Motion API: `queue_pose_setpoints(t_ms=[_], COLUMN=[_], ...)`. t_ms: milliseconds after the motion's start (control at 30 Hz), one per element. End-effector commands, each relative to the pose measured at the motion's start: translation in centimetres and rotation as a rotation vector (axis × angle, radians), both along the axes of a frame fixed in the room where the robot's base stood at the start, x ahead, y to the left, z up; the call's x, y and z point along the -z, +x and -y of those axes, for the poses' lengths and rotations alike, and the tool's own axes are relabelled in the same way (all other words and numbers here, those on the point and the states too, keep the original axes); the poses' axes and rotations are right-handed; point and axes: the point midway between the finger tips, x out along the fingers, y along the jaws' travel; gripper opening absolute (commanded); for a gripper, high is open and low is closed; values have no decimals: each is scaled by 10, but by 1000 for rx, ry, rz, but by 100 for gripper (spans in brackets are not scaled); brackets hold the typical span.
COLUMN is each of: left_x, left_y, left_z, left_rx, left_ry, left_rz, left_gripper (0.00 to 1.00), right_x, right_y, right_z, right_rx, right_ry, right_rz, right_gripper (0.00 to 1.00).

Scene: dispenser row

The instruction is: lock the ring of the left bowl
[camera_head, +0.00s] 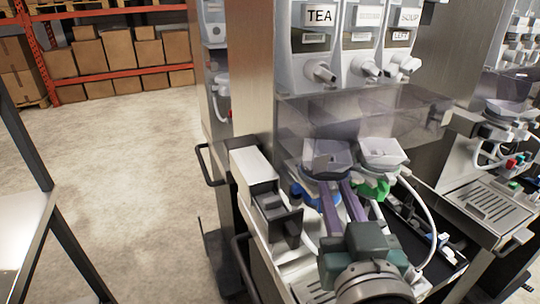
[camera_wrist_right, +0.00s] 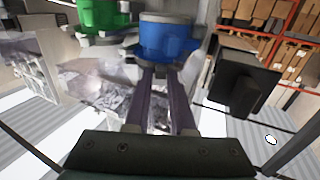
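In the right wrist view the blue ring (camera_wrist_right: 166,38) is a round blue cylinder just beyond my fingertips. My right gripper (camera_head: 338,186) reaches up from the front with two long purple fingers. In the wrist view the fingers of my right gripper (camera_wrist_right: 163,72) are apart, with a visible gap and nothing clearly held between them. I cannot tell whether the tips touch the ring. My left gripper is not in view.
The right bowl (camera_head: 381,153) with a green ring (camera_head: 371,190) stands close beside the left one. A white hose (camera_head: 428,215) curves at its right. A grey-black box (camera_head: 277,213) sits left of my fingers.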

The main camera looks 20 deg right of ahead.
Motion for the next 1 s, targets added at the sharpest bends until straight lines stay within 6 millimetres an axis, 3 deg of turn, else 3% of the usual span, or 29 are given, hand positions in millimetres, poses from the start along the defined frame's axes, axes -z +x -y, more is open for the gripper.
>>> queue_pose_setpoints(t_ms=[33, 200, 533, 1000], left_x=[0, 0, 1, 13], left_y=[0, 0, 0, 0], left_z=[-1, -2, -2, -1], left_rx=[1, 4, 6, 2], left_ry=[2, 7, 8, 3], left_rz=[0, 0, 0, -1], left_gripper=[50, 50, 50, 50], right_x=[0, 0, 1, 2], right_y=[0, 0, -6, -83], right_z=[0, 0, -2, -26], right_rx=[0, 0, -1, 0], right_ry=[0, 0, 1, 1], right_rz=[0, 0, -3, -3], right_gripper=[30, 48, 48, 48])
